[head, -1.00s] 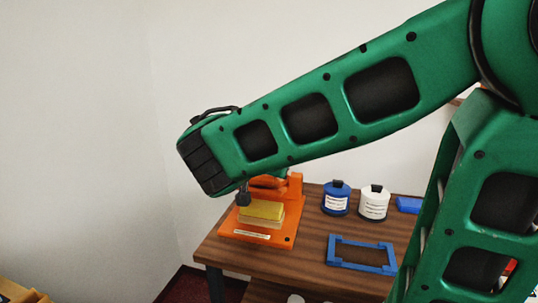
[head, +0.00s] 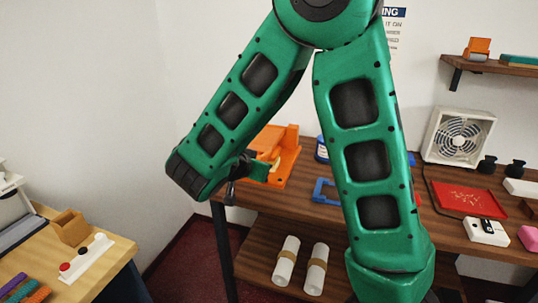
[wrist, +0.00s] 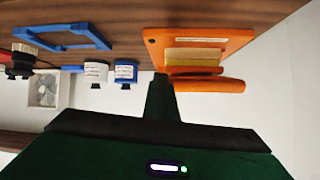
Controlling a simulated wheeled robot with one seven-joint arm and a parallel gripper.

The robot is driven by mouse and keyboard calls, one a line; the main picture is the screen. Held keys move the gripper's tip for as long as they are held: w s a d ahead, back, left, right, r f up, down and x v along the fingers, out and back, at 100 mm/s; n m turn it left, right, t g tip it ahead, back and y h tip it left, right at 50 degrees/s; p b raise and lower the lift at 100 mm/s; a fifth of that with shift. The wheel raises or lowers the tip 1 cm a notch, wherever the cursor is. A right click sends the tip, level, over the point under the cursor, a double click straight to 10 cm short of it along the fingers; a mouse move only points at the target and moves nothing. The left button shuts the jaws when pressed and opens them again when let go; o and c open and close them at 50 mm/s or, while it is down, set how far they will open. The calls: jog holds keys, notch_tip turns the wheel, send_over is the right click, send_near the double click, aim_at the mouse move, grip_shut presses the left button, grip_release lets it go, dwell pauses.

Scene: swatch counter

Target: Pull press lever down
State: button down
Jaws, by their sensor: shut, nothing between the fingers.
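The orange press (head: 289,158) stands at the left end of the brown table, partly hidden behind my arm in the head view. In the wrist view, which is upside down, its orange base (wrist: 153,38) and yellow pad (wrist: 193,62) show. An orange bar (wrist: 215,84), apparently the press's upper arm or lever, lies over the pad, seemingly raised. My gripper (head: 262,171) is shut and empty, in front of the press in the head view. In the wrist view its green fingers (wrist: 161,90) point toward the press, tip near the bar's left end; contact cannot be told.
A blue frame (head: 322,190), blue jar (wrist: 125,71) and white jar (wrist: 95,71) stand beside the press. A red tray (head: 465,198) and fan (head: 458,137) are farther right. White rolls (head: 287,262) lie on the lower shelf. Another counter (head: 105,265) stands left.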

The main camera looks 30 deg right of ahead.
jog(key=shift+w+f, duration=0.2)
jog(key=shift+w, duration=0.25)
jog(key=r, duration=0.3)
jog(key=shift+s+a, duration=0.2)
jog(key=shift+s, duration=0.1)
jog(key=shift+a+f, duration=0.15)
jog(key=shift+a, duration=0.1)
jog(key=s+a+f, duration=0.5)
jog(key=s, duration=0.1)
jog(key=shift+s+a, duration=0.3)
jog(key=shift+a, duration=0.05)
